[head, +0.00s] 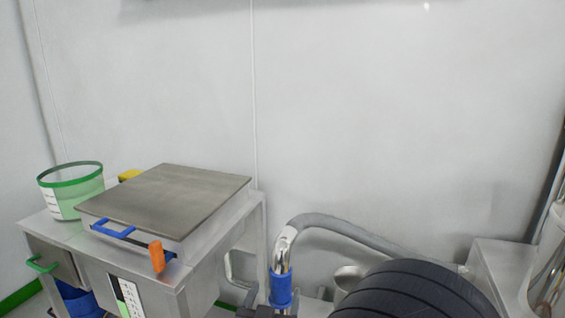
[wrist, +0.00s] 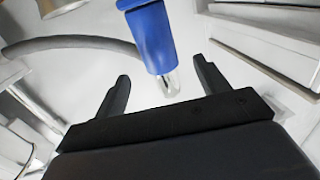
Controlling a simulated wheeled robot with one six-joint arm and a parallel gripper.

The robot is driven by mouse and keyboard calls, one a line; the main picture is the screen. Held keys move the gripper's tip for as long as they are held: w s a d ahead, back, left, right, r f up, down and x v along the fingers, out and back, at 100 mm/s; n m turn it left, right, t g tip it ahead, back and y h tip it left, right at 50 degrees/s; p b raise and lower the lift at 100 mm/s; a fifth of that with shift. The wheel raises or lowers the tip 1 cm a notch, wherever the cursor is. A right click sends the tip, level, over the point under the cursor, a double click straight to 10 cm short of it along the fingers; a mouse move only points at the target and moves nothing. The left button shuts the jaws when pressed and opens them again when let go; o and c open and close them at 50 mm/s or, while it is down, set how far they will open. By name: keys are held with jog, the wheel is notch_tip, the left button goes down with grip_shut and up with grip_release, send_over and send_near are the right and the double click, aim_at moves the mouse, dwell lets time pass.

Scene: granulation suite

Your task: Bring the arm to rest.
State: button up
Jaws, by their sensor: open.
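My gripper (wrist: 161,68) shows in the wrist view with its two dark fingers spread wide and nothing clamped between them. A blue sleeve (wrist: 152,38) with a shiny metal end lies ahead of the fingers, in line with the gap. Clear space shows between it and each finger. In the head view a blue sleeve (head: 281,290) sits on a bent metal pipe at the lower middle. My gripper cannot be made out clearly in the head view.
A grey hose (head: 355,232) runs right from the pipe. The wall above is bare.

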aim_at(283, 267)
jog(key=w, duration=0.3)
jog(key=w+d+b, duration=0.1)
jog(key=w, duration=0.4)
jog(key=shift+w+d+r, duration=0.15)
jog(key=shift+w+d, duration=0.25)
notch_tip(283, 267, up, 28)
jog(key=p, duration=2.3)
jog(key=shift+s+p, duration=0.2)
jog(key=shift+p, duration=0.1)
jog(key=shift+f, duration=0.2)
